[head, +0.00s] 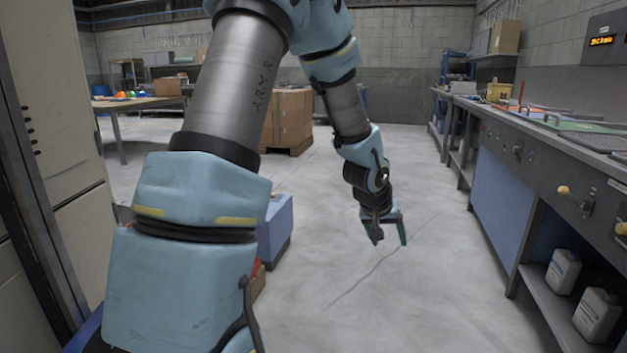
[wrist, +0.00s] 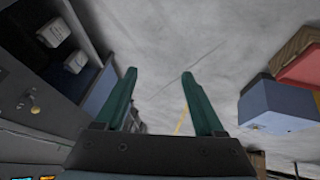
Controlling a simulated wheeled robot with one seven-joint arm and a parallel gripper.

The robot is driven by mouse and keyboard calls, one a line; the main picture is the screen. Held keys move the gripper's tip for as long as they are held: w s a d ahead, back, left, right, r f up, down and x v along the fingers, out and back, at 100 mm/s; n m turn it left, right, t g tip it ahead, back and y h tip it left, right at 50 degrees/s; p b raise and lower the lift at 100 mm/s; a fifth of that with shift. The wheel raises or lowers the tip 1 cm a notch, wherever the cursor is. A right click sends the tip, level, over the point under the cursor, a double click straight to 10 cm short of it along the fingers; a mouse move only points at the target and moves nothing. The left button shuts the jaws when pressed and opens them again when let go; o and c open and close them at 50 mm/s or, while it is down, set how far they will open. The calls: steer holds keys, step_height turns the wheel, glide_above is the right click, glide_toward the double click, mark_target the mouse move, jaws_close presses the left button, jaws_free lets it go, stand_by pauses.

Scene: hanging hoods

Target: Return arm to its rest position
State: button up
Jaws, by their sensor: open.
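My arm crosses the head view from the lower left, up over the top and down to the middle. My gripper (head: 388,238) hangs at its end with its fingers pointing down, above the bare concrete floor. In the wrist view, the two green fingers of my gripper (wrist: 163,75) stand apart with only floor between them. It is open and holds nothing. No object touches the fingers.
A workbench (head: 545,150) runs along the right, with white jugs (head: 597,315) on its lower shelf. Stacked cardboard boxes (head: 290,120) stand on a pallet behind my arm. A blue box (head: 275,232) stands left of my gripper. The middle floor (head: 350,290) is clear.

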steer(key=s+a+r+n+g+y, duration=0.1)
steer(key=s+a, duration=0.4)
steer(key=a, duration=0.4)
steer(key=s+a+r+n+g+y, duration=0.15)
steer(key=s+a, duration=0.25)
steer(key=a, duration=0.5)
steer(key=s+a+r+n+y, duration=0.1)
steer(key=s+a+r+y, duration=0.1)
steer(key=s+a, duration=0.5)
step_height(320, 180, up, 19)
steer(key=w+a+p, duration=0.1)
steer(key=w+p, duration=0.1)
steer(key=p, duration=1.7)
steer(key=shift+w+a+m, duration=0.2)
steer(key=shift+w+m, duration=0.15)
